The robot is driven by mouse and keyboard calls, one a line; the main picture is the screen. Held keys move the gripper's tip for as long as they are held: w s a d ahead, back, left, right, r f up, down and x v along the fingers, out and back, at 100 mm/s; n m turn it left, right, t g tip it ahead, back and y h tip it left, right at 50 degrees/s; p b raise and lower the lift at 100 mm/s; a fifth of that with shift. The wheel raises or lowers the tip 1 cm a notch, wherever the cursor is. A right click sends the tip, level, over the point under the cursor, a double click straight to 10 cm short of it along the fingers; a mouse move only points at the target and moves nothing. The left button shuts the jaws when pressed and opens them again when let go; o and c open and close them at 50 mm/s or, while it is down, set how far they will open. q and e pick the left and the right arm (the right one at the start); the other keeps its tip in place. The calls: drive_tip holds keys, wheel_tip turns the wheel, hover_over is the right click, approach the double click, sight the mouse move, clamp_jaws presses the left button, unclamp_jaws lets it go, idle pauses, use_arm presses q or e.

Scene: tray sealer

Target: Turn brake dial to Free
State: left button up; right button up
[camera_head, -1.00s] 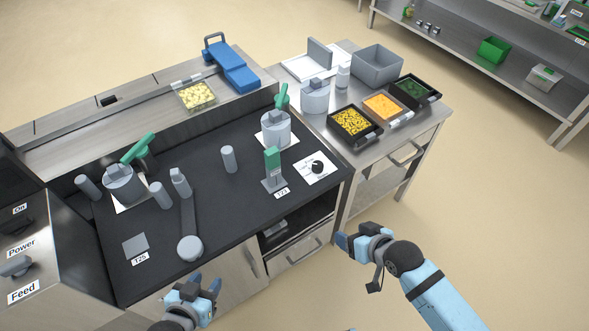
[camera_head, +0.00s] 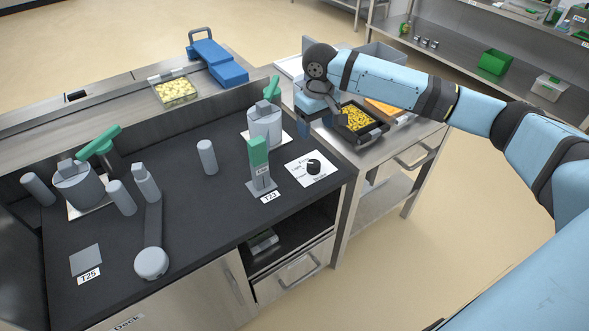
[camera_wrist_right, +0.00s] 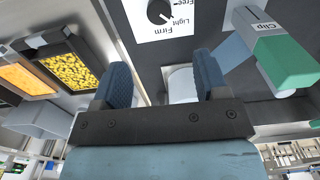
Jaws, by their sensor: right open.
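The brake dial (camera_head: 314,166) is a small black knob on a white card (camera_head: 299,173) at the right end of the black worktop. In the right wrist view the dial (camera_wrist_right: 160,12) shows at the top edge, partly cut off, with the words Firm, Light and Free beside it. I cannot tell surely which word its pointer marks. My right gripper (camera_head: 314,124) is open and empty, above and behind the dial, apart from it. Its two fingers (camera_wrist_right: 163,75) show spread in the wrist view. My left gripper is not in view.
A green-topped clip post (camera_head: 259,165) stands just left of the card, and a grey cylinder (camera_head: 265,126) behind it. The tray of yellow pieces (camera_head: 375,135) lies on the side table, partly behind my right arm. The worktop's front edge is close to the dial.

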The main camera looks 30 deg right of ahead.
sight(314, 163)
wheel_tip(314, 163, down, 14)
drive_tip(key=b, duration=0.3)
drive_tip(key=shift+r, duration=0.2)
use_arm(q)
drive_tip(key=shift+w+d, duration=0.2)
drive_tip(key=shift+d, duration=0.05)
